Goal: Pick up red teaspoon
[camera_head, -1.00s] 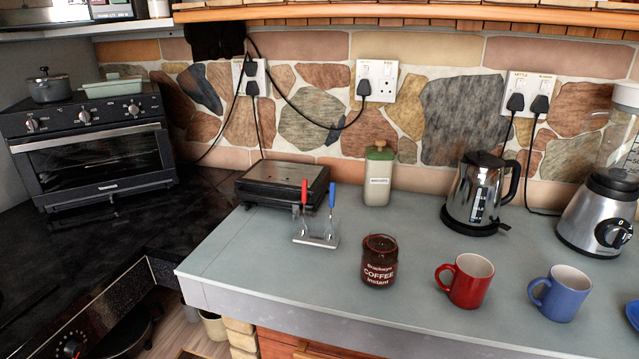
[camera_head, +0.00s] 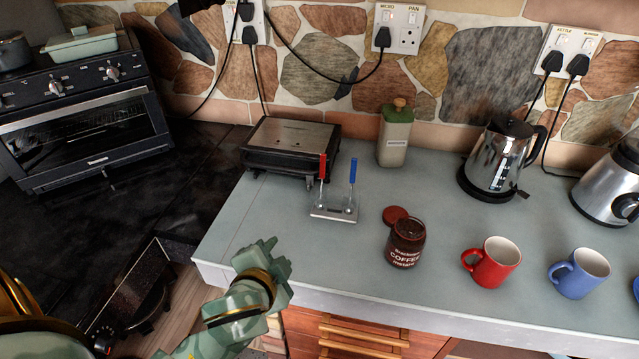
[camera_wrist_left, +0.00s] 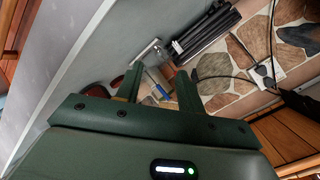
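The red-handled teaspoon (camera_head: 322,168) stands upright in a small metal stand (camera_head: 333,214) on the counter, to the left of a blue-handled teaspoon (camera_head: 353,173). My left gripper (camera_head: 276,262) is at the counter's front edge, below and left of the stand in the head view, apart from the spoons. In the left wrist view the two fingers (camera_wrist_left: 158,88) are spread with a gap between them. The stand (camera_wrist_left: 147,52) and a blue handle show past the fingertips; I cannot make out the red handle there. My right gripper is not in view.
A coffee jar (camera_head: 405,243) with a red lid (camera_head: 395,214) beside it, a red mug (camera_head: 491,262) and a blue mug (camera_head: 579,273) stand right of the stand. A grill (camera_head: 292,147) is behind. The kettle (camera_head: 497,160) and canister (camera_head: 394,135) stand further back.

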